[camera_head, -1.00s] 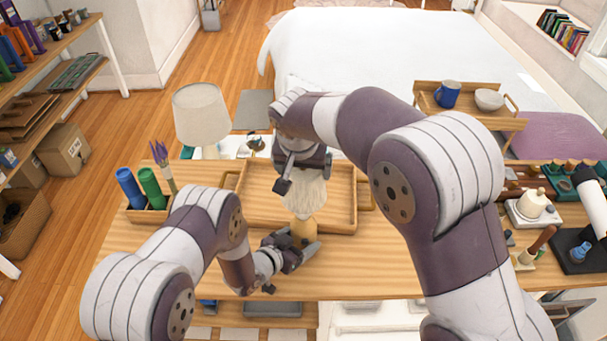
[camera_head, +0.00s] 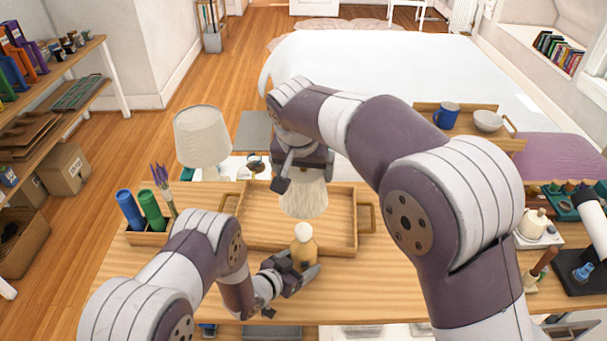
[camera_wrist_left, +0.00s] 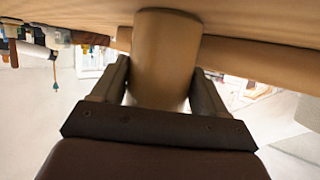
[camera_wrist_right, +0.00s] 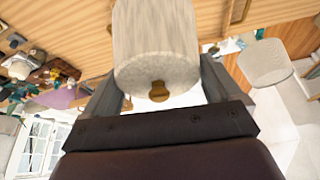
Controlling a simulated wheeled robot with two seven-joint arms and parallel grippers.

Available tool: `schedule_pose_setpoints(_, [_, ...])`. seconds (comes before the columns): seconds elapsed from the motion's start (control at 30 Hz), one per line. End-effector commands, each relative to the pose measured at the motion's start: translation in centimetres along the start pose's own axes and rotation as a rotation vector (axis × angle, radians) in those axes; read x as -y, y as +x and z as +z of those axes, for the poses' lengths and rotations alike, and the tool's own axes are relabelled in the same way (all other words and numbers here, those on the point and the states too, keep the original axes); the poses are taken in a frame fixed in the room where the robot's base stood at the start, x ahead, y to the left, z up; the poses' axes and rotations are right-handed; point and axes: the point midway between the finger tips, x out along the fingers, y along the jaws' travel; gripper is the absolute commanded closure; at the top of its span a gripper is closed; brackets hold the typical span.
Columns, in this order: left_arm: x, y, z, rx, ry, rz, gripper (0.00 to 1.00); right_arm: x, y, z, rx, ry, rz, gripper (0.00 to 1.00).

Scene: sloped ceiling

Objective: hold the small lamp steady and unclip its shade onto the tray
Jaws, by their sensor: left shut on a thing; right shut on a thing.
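The small lamp's body (camera_head: 303,250), a tan base with a pale rounded top, stands upright at the front of the wooden table. My left gripper (camera_head: 292,273) is shut on it; the tan body also fills the jaws in the left wrist view (camera_wrist_left: 167,60). The pale fluted shade (camera_head: 303,200) is above the body, with the rounded top visible below it. My right gripper (camera_head: 305,177) is shut on the shade from above. In the right wrist view the shade (camera_wrist_right: 155,40) sits between the fingers, a brass knob on its end. The wooden tray (camera_head: 258,222) lies behind the lamp.
A larger lamp with a cream shade (camera_head: 201,136) stands behind the table at left. Green and blue rolls (camera_head: 152,210) are in a holder left of the tray. Tools and a cream pot (camera_head: 537,224) stand at right. The tray floor left of the shade is bare.

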Motion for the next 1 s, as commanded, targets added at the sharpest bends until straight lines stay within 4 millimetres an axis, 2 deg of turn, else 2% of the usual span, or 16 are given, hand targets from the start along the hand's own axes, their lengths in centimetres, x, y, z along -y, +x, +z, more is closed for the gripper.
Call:
schedule_pose_setpoints(0.17, [0.0,0.0,-0.1,-0.001,0.000,0.000,0.71,0.0,-0.1,0.0,0.000,0.000,0.000,0.38])
schedule_pose_setpoints(0.2, [0.0,0.0,-0.1,-0.001,0.000,0.000,0.23,0.0,-0.1,0.0,0.000,0.000,0.000,0.38])
schedule_pose_setpoints(0.27, [0.0,0.0,-0.1,-0.001,0.000,0.000,0.04,0.0,-0.1,0.0,0.000,0.000,0.000,0.38])
schedule_pose_setpoints(0.3, [0.0,0.0,-0.1,-0.001,0.000,0.000,0.00,0.0,-0.1,0.0,0.000,0.000,0.000,0.38])
schedule_pose_setpoints(0.57, [0.1,-0.6,-0.1,0.000,0.000,-0.001,0.00,0.0,0.0,0.0,0.000,0.000,0.000,0.38])
schedule_pose_setpoints(0.67, [0.1,-2.5,0.0,0.001,-0.002,-0.003,0.00,0.0,0.0,0.0,0.000,0.000,0.000,0.38])
schedule_pose_setpoints(0.9, [0.1,-8.8,-0.1,-0.001,-0.001,-0.004,0.00,0.0,0.0,0.0,0.000,0.000,0.000,0.38])
schedule_pose_setpoints(1.0, [0.1,-10.6,0.0,-0.001,-0.002,-0.004,0.00,0.0,0.0,0.0,0.000,0.000,0.000,0.38])
